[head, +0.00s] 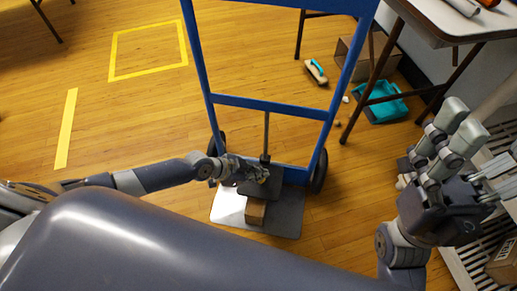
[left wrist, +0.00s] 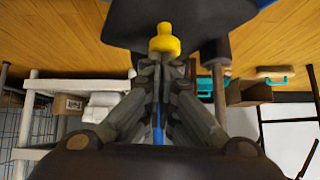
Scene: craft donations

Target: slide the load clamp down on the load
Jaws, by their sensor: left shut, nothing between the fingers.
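A blue hand truck (head: 268,104) stands upright, with a grey toe plate (head: 228,207) on the floor. A small brown box, the load (head: 255,212), sits on that plate. The dark load clamp (head: 268,188) is on the upright rod (head: 266,135), directly above the box; I cannot tell whether they touch. My left gripper (head: 260,172) is at the clamp's top, shut and empty. In the left wrist view, its closed fingers (left wrist: 161,68) point at a yellow knob (left wrist: 165,40) on the dark clamp (left wrist: 125,25). My right gripper (head: 455,125) is at the right, away from the truck; its jaw opening is unclear.
A table (head: 455,20) stands at the upper right. Near it on the floor are a teal dustpan (head: 385,103), a brush (head: 316,71) and an open cardboard box (head: 380,55). A slatted rack (head: 470,255) is at lower right. Floor at left is clear, with yellow tape (head: 66,130).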

